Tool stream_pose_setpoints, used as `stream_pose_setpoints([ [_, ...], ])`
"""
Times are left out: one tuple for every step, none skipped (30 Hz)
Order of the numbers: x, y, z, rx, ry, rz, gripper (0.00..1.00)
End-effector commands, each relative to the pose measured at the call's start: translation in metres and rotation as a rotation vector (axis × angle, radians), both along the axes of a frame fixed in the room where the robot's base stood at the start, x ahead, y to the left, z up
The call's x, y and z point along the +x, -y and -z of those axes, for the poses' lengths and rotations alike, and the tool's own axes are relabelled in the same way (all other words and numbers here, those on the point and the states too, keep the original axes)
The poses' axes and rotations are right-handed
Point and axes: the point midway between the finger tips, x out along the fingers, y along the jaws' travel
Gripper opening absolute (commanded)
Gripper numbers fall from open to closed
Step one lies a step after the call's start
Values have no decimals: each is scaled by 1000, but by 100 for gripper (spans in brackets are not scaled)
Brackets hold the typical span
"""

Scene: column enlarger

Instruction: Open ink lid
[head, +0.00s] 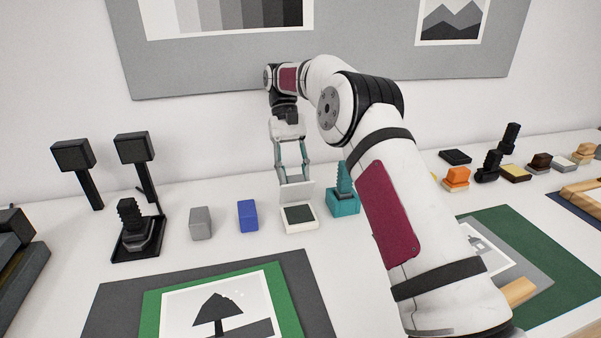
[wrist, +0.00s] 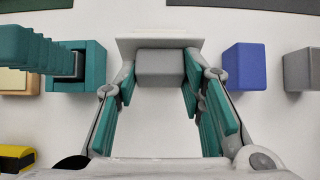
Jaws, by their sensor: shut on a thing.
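The ink box (head: 299,226) is a small white box with a dark pad showing in its top, on the table in the head view. Its white lid (head: 297,192) stands roughly upright at the box's back edge. In the wrist view the lid (wrist: 125,46) is a pale panel beyond a grey block (wrist: 160,65), which looks like its handle. My gripper (head: 294,178) is behind and above the lid. In the wrist view my gripper (wrist: 160,80) has its teal fingers shut on the grey block. The box itself is hidden there.
A teal holder (head: 343,206) with a ribbed upright part stands close right of the box. A blue block (head: 248,215) and a grey block (head: 200,223) stand to its left. A framed print (head: 220,310) on a dark mat lies in front. The wall is close behind.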

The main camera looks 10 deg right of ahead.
Motion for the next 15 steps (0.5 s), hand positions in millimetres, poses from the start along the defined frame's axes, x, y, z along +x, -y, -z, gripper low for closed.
stream_pose_setpoints([
  [1, -3, 1, 2, 0, -1, 0],
  [1, -3, 1, 2, -2, -1, 0],
  [1, -4, 1, 2, -4, -1, 0],
  [1, -4, 1, 2, -6, -1, 0],
  [1, -4, 1, 1, -7, 0, 0],
  [1, -4, 1, 1, -8, 0, 0],
  [1, -4, 1, 1, -8, 0, 0],
  [1, -4, 1, 1, -8, 0, 0],
  [1, -4, 1, 1, -8, 0, 0],
  [1, -4, 1, 1, -8, 0, 0],
  [1, -4, 1, 1, -8, 0, 0],
  [1, -4, 1, 1, -8, 0, 0],
  [1, -4, 1, 1, -7, 0, 0],
  [1, -4, 1, 1, -7, 0, 0],
  [1, -4, 1, 1, -7, 0, 38],
])
